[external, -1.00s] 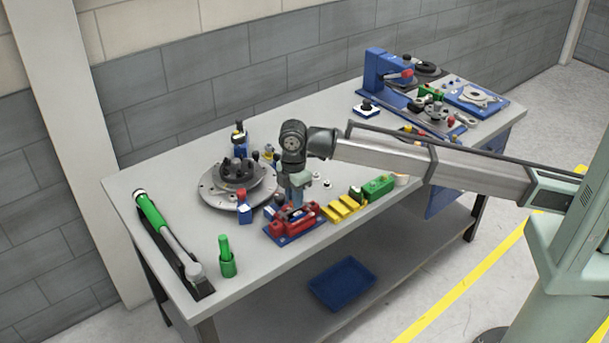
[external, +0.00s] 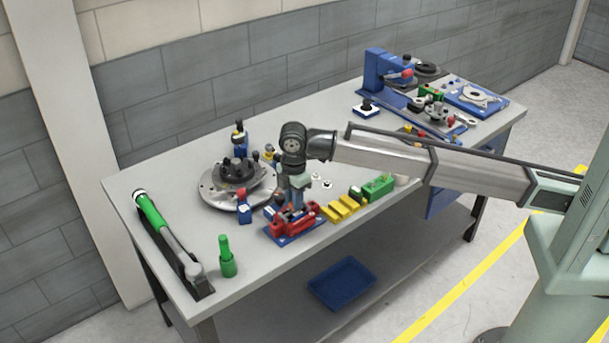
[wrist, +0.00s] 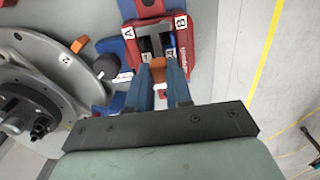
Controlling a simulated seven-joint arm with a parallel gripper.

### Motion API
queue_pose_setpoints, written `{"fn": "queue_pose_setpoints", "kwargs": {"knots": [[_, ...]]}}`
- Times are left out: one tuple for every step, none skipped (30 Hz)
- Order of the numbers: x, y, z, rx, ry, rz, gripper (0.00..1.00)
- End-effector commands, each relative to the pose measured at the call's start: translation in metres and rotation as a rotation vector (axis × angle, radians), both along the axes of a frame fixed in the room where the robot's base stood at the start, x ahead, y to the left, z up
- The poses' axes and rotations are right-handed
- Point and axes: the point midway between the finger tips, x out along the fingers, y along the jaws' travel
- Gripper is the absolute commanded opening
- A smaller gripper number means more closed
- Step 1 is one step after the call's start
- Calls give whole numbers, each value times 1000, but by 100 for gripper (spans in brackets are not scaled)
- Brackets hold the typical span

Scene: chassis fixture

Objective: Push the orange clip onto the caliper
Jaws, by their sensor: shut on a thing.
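The red caliper (external: 283,228) stands on a blue base plate at the table's front edge; in the wrist view the red caliper (wrist: 177,37) shows two arms labelled A and B with a gap between them. My gripper (external: 296,208) points down over the caliper. In the wrist view my gripper (wrist: 160,68) is shut on the small orange clip (wrist: 158,63), held between the blue-grey fingers at the near end of the caliper's gap. I cannot tell whether the clip touches the caliper. The clip is hidden in the external view.
A round grey disc fixture (external: 212,194) stands left of the caliper, with a blue block with a red top (external: 243,207) between them. Yellow blocks (external: 341,208) and a green block (external: 378,187) lie to the right.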

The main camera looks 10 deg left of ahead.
Motion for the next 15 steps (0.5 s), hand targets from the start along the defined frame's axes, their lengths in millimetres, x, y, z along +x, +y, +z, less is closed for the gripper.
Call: {"fn": "queue_pose_setpoints", "kwargs": {"knots": [[0,0,-1,0,0,0,0],[0,0,-1,0,0,0,0],[0,0,-2,0,0,0,0],[0,0,-3,0,0,0,0],[0,0,-3,0,0,0,0],[0,0,-4,0,0,0,0],[0,0,-4,0,0,0,0],[0,0,-5,0,0,0,0],[0,0,-5,0,0,0,0],[0,0,-5,0,0,0,0],[0,0,-5,0,0,0,0],[0,0,-5,0,0,0,0],[0,0,-5,0,0,0,0],[0,0,-5,0,0,0,0],[0,0,-6,0,0,0,0]]}}
